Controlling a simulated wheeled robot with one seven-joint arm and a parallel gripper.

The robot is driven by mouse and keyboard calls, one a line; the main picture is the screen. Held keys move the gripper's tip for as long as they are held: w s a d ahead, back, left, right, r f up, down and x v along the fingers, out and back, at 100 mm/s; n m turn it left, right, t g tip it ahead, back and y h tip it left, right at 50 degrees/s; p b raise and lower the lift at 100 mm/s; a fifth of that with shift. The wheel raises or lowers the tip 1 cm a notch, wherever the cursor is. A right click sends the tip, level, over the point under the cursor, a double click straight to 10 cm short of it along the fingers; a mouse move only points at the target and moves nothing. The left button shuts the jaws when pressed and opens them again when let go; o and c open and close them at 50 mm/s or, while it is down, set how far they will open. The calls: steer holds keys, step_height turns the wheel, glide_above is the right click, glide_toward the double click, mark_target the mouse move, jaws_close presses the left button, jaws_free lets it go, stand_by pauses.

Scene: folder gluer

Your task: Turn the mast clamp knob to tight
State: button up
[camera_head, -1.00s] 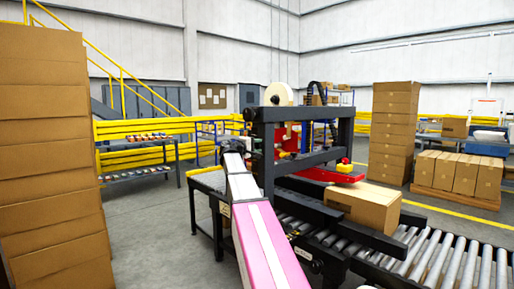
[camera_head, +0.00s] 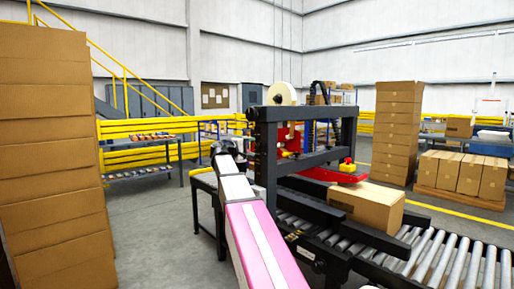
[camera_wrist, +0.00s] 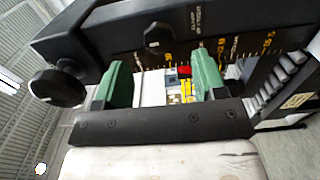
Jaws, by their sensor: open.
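In the wrist view, my gripper (camera_wrist: 164,80) is open, its two green fingers apart with no knob between them. Beyond the fingers is a black bar (camera_wrist: 105,38) with a yellow scale and small lettering. A faceted black knob (camera_wrist: 158,37) sits on this bar, above the gap between the fingers in the picture. A larger round black knob (camera_wrist: 58,88) sticks out left of the left finger. I cannot tell which is the mast clamp knob, nor its setting. In the head view, the black machine frame (camera_head: 268,160) stands beside my arm; the fingers cannot be made out.
A red and yellow control panel (camera_wrist: 185,82) shows between the fingers. A carton (camera_head: 366,207) sits on the roller conveyor (camera_head: 430,262) at the right. Tall carton stacks stand at left (camera_head: 52,150) and back right (camera_head: 398,130). Grey floor (camera_head: 160,240) is clear left of the machine.

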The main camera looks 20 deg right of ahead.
steer(key=shift+v, duration=2.3)
